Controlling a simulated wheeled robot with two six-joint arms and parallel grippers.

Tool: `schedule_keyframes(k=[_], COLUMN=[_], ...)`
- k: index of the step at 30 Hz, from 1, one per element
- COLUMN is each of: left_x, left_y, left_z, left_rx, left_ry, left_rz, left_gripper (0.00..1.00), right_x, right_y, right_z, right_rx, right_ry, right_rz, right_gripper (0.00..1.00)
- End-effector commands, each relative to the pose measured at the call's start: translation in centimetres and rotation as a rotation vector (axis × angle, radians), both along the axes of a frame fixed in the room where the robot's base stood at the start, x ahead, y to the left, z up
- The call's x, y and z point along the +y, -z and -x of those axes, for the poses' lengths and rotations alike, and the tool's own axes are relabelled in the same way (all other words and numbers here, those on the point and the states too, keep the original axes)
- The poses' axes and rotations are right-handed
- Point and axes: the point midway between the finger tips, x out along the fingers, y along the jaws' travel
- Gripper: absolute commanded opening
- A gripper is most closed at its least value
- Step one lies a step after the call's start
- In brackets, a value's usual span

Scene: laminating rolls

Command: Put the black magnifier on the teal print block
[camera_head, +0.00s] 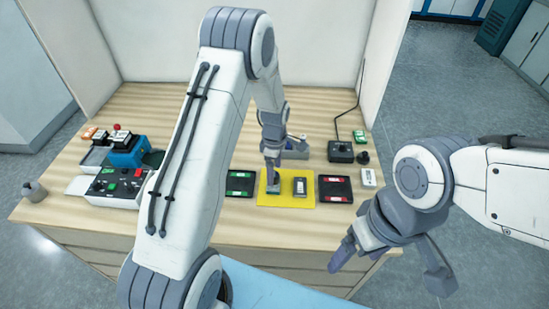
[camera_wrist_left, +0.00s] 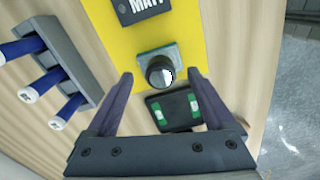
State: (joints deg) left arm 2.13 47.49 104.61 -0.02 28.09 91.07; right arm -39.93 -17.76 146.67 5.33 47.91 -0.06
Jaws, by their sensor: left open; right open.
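The black magnifier (camera_wrist_left: 160,71) is a short round black piece with a bright glint. It sits on the grey-teal print block (camera_wrist_left: 145,56), which lies on the yellow mat (camera_wrist_left: 118,44). In the head view the block (camera_head: 273,189) is at the left part of the mat, partly hidden under my left gripper (camera_head: 272,164). In the left wrist view my left gripper's fingers are spread, one on each side of the magnifier, with visible gaps. My right gripper (camera_head: 390,268) is open and empty in front of the table's right side.
A dark block marked MATT (camera_wrist_left: 143,8) lies on the mat, also seen in the head view (camera_head: 300,187). A green-labelled black tray (camera_head: 240,184) and red-labelled tray (camera_head: 335,189) flank the mat. A rack of blue-handled tools (camera_wrist_left: 60,65) is near. A control panel (camera_head: 115,185) stands left.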

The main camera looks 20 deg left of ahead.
Motion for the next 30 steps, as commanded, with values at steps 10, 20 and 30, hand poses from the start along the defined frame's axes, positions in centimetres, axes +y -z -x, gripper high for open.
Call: schedule_keyframes(k=[10,20,30], left_x=[0.0,-4.5,-15.4], left_y=[-6.6,-11.4,-18.5], left_z=[-0.1,2.6,20.9], left_rx=[-0.005,-0.013,-0.07], left_ry=[0.0,0.288,1.644], left_rz=[0.0,0.008,0.039], left_gripper=[0.87,0.87,0.87], right_x=[0.0,0.0,0.0], right_y=[2.6,2.8,2.8], right_z=[0.0,0.0,0.0], right_rx=[0.0,0.0,0.0], right_ry=[0.004,0.004,0.004], right_rz=[0.0,0.0,0.0], right_gripper=[0.84,0.84,0.84])
